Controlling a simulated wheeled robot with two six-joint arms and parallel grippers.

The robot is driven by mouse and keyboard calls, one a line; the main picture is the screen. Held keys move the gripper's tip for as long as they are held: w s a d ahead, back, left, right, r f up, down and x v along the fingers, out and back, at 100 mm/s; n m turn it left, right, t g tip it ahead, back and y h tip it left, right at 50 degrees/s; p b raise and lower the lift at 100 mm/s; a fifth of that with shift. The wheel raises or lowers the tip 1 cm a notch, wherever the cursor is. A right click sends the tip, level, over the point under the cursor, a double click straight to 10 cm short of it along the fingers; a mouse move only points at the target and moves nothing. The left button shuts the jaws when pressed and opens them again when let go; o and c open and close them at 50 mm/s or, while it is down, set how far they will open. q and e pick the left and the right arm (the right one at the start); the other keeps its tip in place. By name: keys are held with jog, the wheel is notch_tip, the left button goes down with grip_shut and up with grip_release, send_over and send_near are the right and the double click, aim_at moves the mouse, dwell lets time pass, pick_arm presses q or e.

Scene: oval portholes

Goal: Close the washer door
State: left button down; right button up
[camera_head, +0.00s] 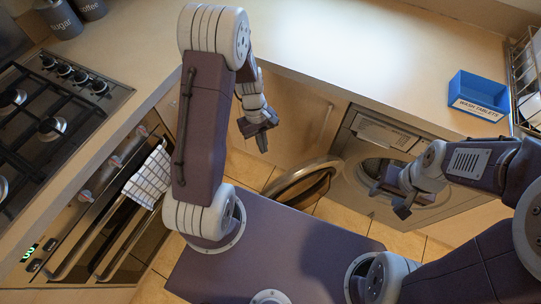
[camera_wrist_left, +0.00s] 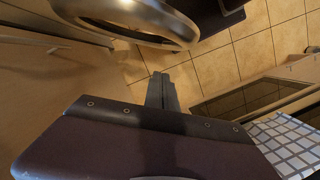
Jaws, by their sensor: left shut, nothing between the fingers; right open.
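The washer (camera_head: 382,150) stands under the counter at centre right, with its round opening showing. Its round door (camera_head: 287,181) stands open, swung out to the left of the opening. In the left wrist view the door's shiny rim (camera_wrist_left: 128,30) shows at the top, cut off by the frame edge. My left gripper (camera_head: 262,145) is shut and empty, above and left of the door, apart from it in the picture. Its fingers also show in the left wrist view (camera_wrist_left: 162,92), below the rim. My right gripper (camera_head: 388,200) is open and empty in front of the washer, hiding part of the opening.
An oven (camera_head: 112,232) with a checked towel (camera_head: 148,178) on its handle stands at the left, below a gas hob (camera_head: 50,120). A blue wash tablets box (camera_head: 478,95) and a wire rack (camera_head: 526,75) are on the counter. Tiled floor (camera_head: 250,168) shows around the door.

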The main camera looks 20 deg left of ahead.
pick_arm(q)
jog(key=s+d+f+b, duration=0.3)
jog(key=d+f, duration=0.1)
jog(key=f, duration=0.5)
jog(key=shift+s+d, duration=0.4)
